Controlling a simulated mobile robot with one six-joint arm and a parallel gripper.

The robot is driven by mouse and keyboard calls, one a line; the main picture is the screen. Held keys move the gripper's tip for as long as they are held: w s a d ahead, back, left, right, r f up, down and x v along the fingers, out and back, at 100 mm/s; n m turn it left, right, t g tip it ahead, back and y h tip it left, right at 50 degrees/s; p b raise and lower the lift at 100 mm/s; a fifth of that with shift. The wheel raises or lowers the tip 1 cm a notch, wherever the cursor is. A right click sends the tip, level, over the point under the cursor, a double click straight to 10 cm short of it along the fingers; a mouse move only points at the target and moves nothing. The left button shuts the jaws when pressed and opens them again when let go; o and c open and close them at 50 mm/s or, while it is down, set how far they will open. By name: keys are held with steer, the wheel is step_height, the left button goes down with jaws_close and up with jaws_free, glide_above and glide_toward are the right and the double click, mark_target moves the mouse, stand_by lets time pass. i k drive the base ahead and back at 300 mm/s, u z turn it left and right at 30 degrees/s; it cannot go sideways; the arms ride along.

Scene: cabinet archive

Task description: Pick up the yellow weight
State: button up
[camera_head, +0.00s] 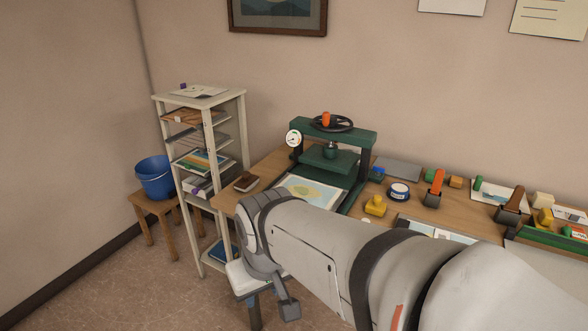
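A small yellow weight (375,206) with a knob on top stands on the wooden desk (270,172), just right of the green press. My grey arm reaches in from the lower right and ends low at the desk's front left. A dark grey piece at the arm's end (288,308) hangs below the desk edge and looks like part of my gripper. Both fingertips are not clearly seen, so I cannot tell its opening. It is apart from the yellow weight, lower and to the left.
The green press (333,158) with a print stands behind the arm. A round tin (398,191), an orange-handled brush (435,187) and another yellow item (545,216) are on the desk. A shelf rack (198,97) and a blue bucket (155,178) on a stool stand left.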

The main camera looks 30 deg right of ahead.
mark_target(374, 207)
steer(key=z, duration=0.6)
steer(key=i, duration=0.95)
steer(key=z, duration=0.85)
steer(key=k, duration=0.7)
steer(key=z, duration=0.1)
steer(key=i, duration=0.8)
steer(key=u, duration=0.1)
